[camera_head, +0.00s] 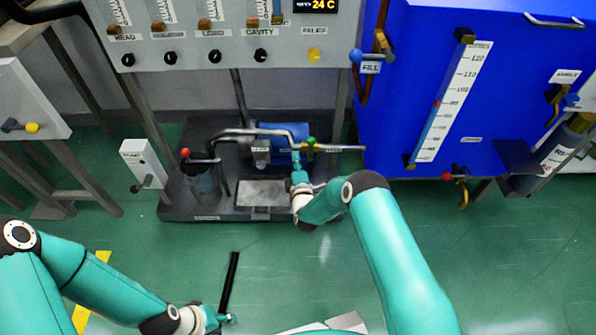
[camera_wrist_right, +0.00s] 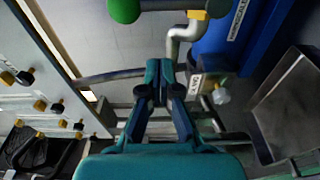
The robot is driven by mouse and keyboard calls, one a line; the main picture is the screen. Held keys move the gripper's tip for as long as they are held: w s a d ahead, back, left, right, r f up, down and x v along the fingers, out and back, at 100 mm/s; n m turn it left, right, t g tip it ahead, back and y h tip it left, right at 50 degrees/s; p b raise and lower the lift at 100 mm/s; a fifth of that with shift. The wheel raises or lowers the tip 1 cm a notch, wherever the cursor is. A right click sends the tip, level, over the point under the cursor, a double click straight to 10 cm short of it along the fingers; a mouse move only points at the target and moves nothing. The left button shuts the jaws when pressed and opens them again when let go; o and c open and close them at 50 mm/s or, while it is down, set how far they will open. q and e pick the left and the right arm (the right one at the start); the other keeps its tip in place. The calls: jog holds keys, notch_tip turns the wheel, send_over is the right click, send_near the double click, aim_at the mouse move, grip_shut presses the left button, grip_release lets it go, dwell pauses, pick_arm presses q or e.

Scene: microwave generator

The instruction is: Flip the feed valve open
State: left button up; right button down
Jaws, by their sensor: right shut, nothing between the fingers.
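A valve with a green knob (camera_head: 311,141) sits on the pipe at the right of the low skid in the head view. The green knob (camera_wrist_right: 125,10) is large at the top of the right wrist view, beside a bent pipe with a brass fitting (camera_wrist_right: 198,15). I cannot read a label marking it as the feed valve. A red-knobbed lever (camera_head: 185,153) stands at the skid's left. My right gripper (camera_head: 296,159) is shut and empty just left of and below the green knob, apparently apart from it; its closed fingertips (camera_wrist_right: 160,68) show in the wrist view. My left gripper (camera_head: 229,319) is low, over the floor, its fingers too small to judge.
A blue pump body (camera_head: 283,131) and bent pipe stand on the dark skid (camera_head: 215,211). A grey panel (camera_head: 220,55) with black knobs rises behind. A large blue tank (camera_head: 400,120) stands to the right. A small white switch box (camera_head: 145,160) is at the left. Green floor in front is mostly free.

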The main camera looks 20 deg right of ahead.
aim_at(311, 149)
jog(key=w, duration=0.2)
jog(key=w+d+b, duration=0.1)
jog(key=w, duration=0.1)
jog(key=shift+f, duration=0.1)
jog(key=shift+s+d+b, duration=0.2)
jog(key=shift+s+d, duration=0.3)
jog(key=shift+d, duration=0.3)
jog(key=shift+s+d+b, duration=0.2)
jog(key=shift+s+d, duration=0.25)
jog(key=shift+d, duration=0.3)
